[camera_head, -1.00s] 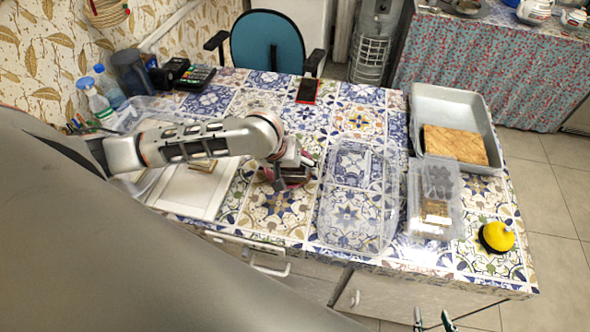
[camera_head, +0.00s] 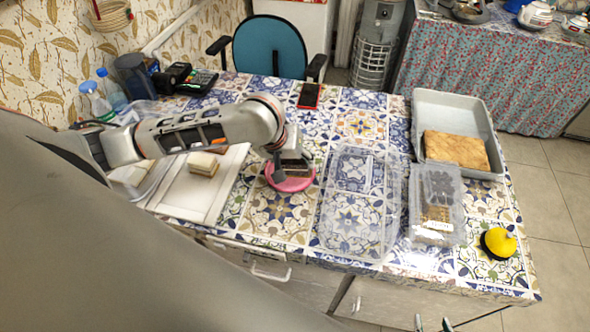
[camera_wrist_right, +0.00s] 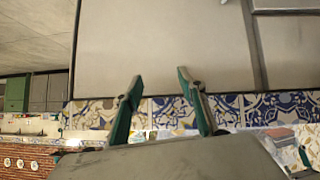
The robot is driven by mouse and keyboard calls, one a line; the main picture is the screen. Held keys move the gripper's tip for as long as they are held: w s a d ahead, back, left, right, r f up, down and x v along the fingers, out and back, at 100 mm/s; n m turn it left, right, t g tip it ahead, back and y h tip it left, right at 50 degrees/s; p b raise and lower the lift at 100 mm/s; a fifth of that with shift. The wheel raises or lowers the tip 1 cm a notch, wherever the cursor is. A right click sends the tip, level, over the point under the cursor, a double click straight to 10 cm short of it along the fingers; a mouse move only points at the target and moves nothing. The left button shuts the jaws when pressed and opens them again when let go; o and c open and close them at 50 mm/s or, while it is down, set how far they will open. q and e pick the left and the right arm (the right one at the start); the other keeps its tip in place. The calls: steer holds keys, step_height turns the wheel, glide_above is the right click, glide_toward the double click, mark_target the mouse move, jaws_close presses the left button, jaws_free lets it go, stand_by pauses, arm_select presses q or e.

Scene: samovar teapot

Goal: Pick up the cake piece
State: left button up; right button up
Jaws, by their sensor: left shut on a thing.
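My left gripper (camera_head: 287,170) is over a pink saucer (camera_head: 290,185) near the middle of the table. It is shut on a small brown cake piece (camera_head: 297,170), mostly hidden by the fingers; whether the piece is clear of the saucer is hard to tell. My right gripper (camera_wrist_right: 160,76) is open and empty in the right wrist view, in front of pale drawer fronts (camera_wrist_right: 160,45). Its fingertips also show at the bottom edge of the head view (camera_head: 433,325).
A pale layered block (camera_head: 202,163) lies on a white board (camera_head: 184,195) at left. A clear container (camera_head: 350,238) stands right of the saucer. Further right are a lidded box (camera_head: 436,185), a grey tray (camera_head: 430,103) holding a brown slab (camera_head: 456,150), and a yellow round object (camera_head: 499,242).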

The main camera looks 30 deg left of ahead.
mark_target(288, 166)
arm_select(q)
step_height(288, 166, up, 14)
steer(key=a+f+m+h+b, duration=0.1)
steer(key=f+m+b, duration=0.1)
steer(key=m+b, duration=0.2)
steer(key=w+a+f+m+g+h+b, duration=0.1)
steer(key=m+b, duration=0.3)
steer(key=m, duration=0.1)
steer(key=a+f+m+h+b, duration=0.1)
steer(key=f+m+h+b, duration=0.1)
steer(key=m+b, duration=0.2)
steer(key=shift+w+a+f+m, duration=0.2)
steer(key=shift+w+f+m, duration=0.15)
steer(key=shift+m, duration=0.35)
step_height(288, 166, down, 9)
steer(key=b, duration=0.3)
steer(key=shift+w, duration=0.1)
steer(key=shift+f+b, duration=0.45)
steer(key=shift+f, duration=0.2)
step_height(288, 166, down, 4)
steer(key=shift+r+b, duration=0.15)
steer(key=shift+b, duration=0.55)
steer(key=shift+f, duration=0.25)
steer(key=shift+r, duration=0.2)
steer(key=shift+f, duration=0.1)
arm_select(e)
step_height(288, 166, down, 12)
steer(key=w+a+n, duration=0.1)
